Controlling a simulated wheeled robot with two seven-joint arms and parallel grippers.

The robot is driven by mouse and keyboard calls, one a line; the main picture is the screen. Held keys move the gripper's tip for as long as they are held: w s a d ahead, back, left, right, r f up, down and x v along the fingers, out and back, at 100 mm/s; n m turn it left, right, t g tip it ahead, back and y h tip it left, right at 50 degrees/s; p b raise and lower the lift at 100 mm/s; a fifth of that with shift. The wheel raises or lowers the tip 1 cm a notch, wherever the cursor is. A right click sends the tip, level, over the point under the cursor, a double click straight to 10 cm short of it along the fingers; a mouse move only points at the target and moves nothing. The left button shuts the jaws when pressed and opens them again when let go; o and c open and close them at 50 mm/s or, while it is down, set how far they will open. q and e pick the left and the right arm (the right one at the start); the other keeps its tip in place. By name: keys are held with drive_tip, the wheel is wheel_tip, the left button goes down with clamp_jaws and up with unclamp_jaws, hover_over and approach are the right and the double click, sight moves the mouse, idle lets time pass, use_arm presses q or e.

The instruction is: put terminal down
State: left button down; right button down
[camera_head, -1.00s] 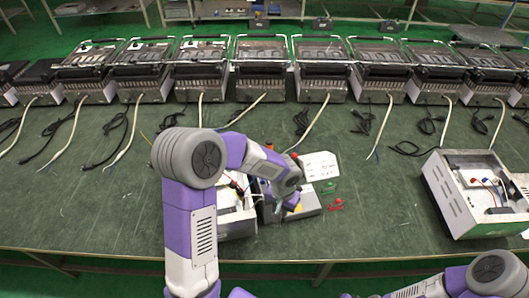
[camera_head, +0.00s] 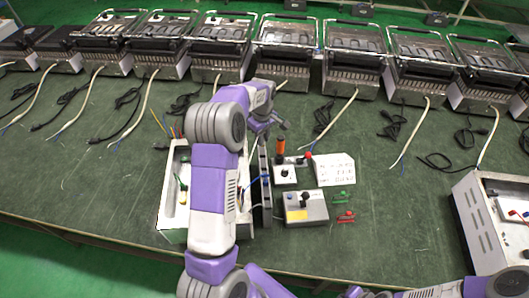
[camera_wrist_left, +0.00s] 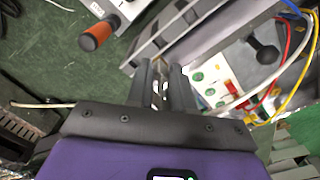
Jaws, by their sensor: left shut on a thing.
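My left gripper (camera_head: 266,122) is above the bench by the rear right corner of an open metal housing (camera_head: 171,205). In the left wrist view its two dark fingers (camera_wrist_left: 161,88) are close together, with a small shiny metallic piece (camera_wrist_left: 159,94) between them. I take this piece to be the terminal; it is too small to make out clearly, and I cannot see it in the head view. Separate small green (camera_head: 342,196) and red (camera_head: 346,216) pieces lie on the bench to the right. My right gripper is not in view.
A dark upright panel (camera_head: 264,180) stands beside the housing. Another open housing (camera_head: 480,230) is at the right. Heaters line the back.

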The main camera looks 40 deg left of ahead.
use_arm(q)
wheel_tip(320, 180, down, 7)
drive_tip(key=shift+f+b, duration=0.15)
drive_tip(key=shift+b, duration=0.45)
drive_tip(key=shift+f, duration=0.1)
drive_tip(key=shift+f+b, duration=0.35)
drive_tip(key=shift+f, duration=0.15)
drive_tip(key=c, duration=1)
unclamp_jaws()
drive_tip(key=shift+r, duration=0.1)
drive_tip(key=shift+r+p, duration=0.3)
wheel_tip(320, 180, up, 12)
drive_tip(key=shift+r+p, duration=0.25)
drive_tip(key=shift+p, duration=0.9)
